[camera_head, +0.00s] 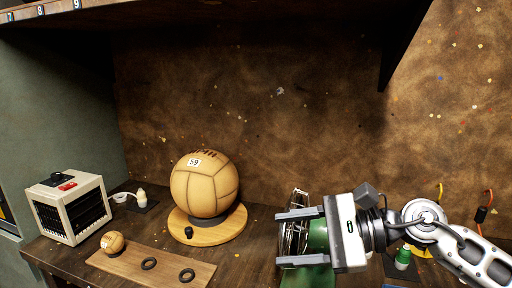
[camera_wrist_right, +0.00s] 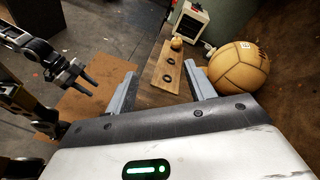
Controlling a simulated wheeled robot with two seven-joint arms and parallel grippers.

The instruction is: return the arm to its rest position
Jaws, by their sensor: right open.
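My right gripper (camera_head: 297,238) reaches in from the right in the head view, with its fingers apart and pointing left. It is over the right part of the workbench, and nothing sits between its fingers. In the right wrist view its two grey fingers (camera_wrist_right: 160,72) are spread, with the wooden board beyond them. My left gripper (camera_wrist_right: 83,82) shows at the left of the right wrist view, its fingers apart and empty, over a brown surface. The left arm is not in the head view.
A large leather ball (camera_head: 204,185) marked 59 sits on a round wooden stand (camera_head: 228,232). A small ball (camera_head: 112,243) and black rings lie on a board (camera_head: 135,265). A heater-like box (camera_head: 70,208) stands left. A green object and wire-like frame (camera_head: 291,204) are partly hidden behind my right gripper.

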